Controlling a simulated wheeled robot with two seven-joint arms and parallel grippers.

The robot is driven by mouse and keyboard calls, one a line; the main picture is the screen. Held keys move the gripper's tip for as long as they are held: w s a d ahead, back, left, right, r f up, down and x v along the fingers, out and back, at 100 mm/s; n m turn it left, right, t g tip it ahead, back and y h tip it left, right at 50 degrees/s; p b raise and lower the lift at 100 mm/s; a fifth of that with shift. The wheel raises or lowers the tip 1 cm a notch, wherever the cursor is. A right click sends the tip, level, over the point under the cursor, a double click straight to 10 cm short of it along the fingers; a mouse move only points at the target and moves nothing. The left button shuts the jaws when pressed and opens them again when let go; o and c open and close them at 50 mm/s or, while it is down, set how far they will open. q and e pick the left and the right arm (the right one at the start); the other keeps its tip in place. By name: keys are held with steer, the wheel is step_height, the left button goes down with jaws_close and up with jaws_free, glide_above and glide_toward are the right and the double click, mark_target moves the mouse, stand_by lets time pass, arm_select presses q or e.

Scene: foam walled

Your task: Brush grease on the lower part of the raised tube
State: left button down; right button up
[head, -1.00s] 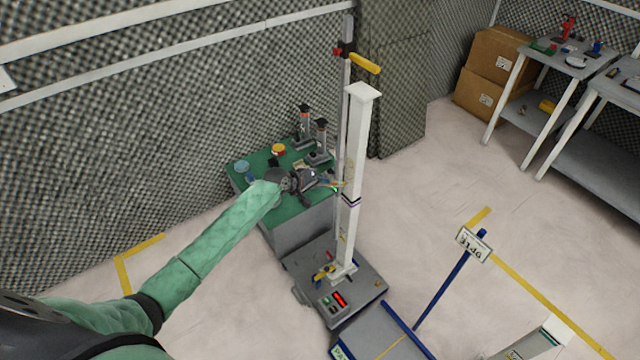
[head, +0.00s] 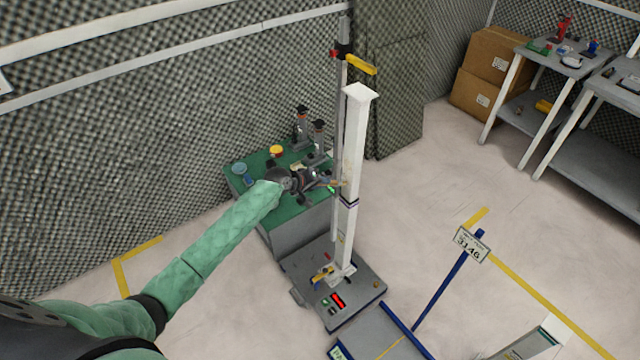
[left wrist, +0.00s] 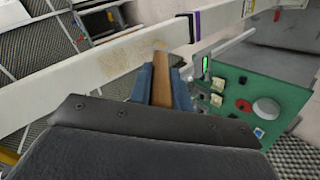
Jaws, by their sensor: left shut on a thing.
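The raised tube (head: 355,130) is a tall white square post standing upright, with a dark purple band (head: 349,203) around it. In the left wrist view the tube (left wrist: 225,15) crosses the top of the picture. A brownish smear (left wrist: 122,56) shows on its face, on one side of the band. My left gripper (head: 328,183) is beside the tube, above the green table. Its blue fingers (left wrist: 164,88) are shut on a brush with a flat wooden handle (left wrist: 163,88). The brush's far end is at the tube's face; I cannot tell whether it touches. My right gripper is not in view.
The tube stands on a grey base (head: 350,300) with a red display. The green table (head: 290,215) behind my gripper holds a yellow-topped item (head: 277,151), a blue round item and upright tools. A blue signpost (head: 440,290) stands at the right; open floor lies beyond it.

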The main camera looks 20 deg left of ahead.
arm_select(q)
steer(key=shift+s+r+p, duration=0.1)
steer(key=shift+r+p, duration=1.5)
steer(key=shift+r, duration=0.4)
steer(key=shift+r+p, duration=2.4)
steer(key=shift+r, duration=1.55)
steer(key=shift+f, duration=0.1)
steer(key=shift+f+b, duration=3.4)
steer(key=shift+f, duration=2.5)
